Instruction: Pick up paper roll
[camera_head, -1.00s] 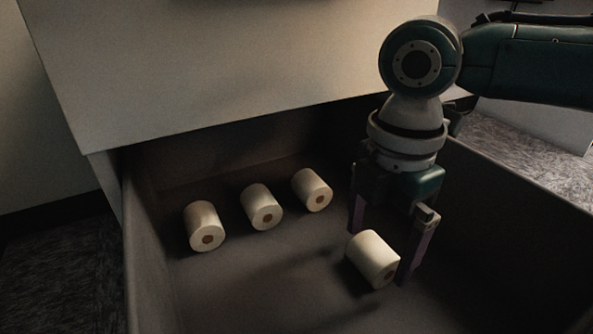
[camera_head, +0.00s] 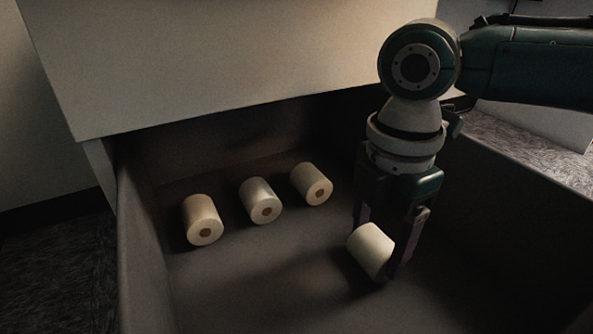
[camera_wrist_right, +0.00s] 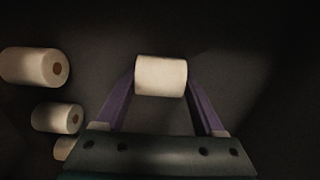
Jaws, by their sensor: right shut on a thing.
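A white paper roll (camera_head: 371,249) is between the fingers of my right gripper (camera_head: 388,262) in the head view. The gripper is shut on it, and the roll is tilted. In the right wrist view the same roll (camera_wrist_right: 161,75) spans the gap between the two purple fingers of the right gripper (camera_wrist_right: 160,88). Three more paper rolls lie in a row to the left: the left one (camera_head: 202,219), the middle one (camera_head: 260,199) and the right one (camera_head: 312,184). My left gripper is out of view.
The rolls are inside a deep dark bin (camera_head: 250,285) with high side walls. A pale panel (camera_head: 250,60) stands over the bin's far side. The bin floor in front of the row is bare.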

